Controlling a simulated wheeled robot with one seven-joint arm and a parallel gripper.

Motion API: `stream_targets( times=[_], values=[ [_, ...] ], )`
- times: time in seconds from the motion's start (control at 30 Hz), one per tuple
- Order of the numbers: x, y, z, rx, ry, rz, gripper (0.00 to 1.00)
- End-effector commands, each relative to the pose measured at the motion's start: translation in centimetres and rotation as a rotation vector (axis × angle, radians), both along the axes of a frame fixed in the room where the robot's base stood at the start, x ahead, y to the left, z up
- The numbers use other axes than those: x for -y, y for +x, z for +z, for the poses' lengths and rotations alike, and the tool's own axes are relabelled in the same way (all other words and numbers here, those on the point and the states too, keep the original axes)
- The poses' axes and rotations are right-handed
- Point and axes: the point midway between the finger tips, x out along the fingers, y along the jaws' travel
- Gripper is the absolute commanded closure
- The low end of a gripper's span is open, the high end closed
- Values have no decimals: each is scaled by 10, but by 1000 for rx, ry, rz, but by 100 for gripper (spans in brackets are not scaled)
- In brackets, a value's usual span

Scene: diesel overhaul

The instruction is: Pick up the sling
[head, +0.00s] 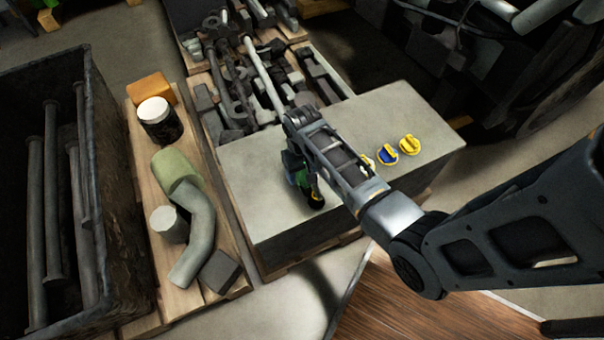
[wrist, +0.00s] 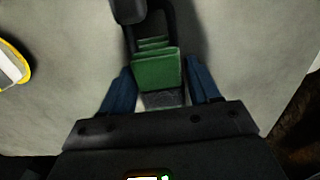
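A green folded piece (wrist: 157,68), which I take to be the sling, lies on the grey tabletop in the wrist view, with dark loop-like parts at its far end. My gripper (wrist: 160,75) has its two blue fingers on either side of it, apart, with narrow gaps showing; firm contact is not visible. In the head view my gripper (head: 302,181) is low over the left part of the grey block table (head: 265,215). The green piece shows there only partly, mostly hidden behind my gripper and arm.
A blue and yellow round piece (head: 387,155) and a yellow one (head: 410,145) lie to the right, with another partly hidden by my arm. A pallet (head: 145,205) with a jar and pipe stands left, beside a dark bin (head: 115,190). Metal parts lie behind. The table's front left is clear.

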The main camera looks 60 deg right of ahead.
Motion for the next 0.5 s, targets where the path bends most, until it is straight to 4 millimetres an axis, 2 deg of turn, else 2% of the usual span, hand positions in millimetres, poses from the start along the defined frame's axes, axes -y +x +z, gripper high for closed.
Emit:
stream_targets(
  times=[0.07,0.5],
  values=[
    [0,0,0,0,0,0,47],
    [0,0,1,1,-1,0,87]
  ],
)
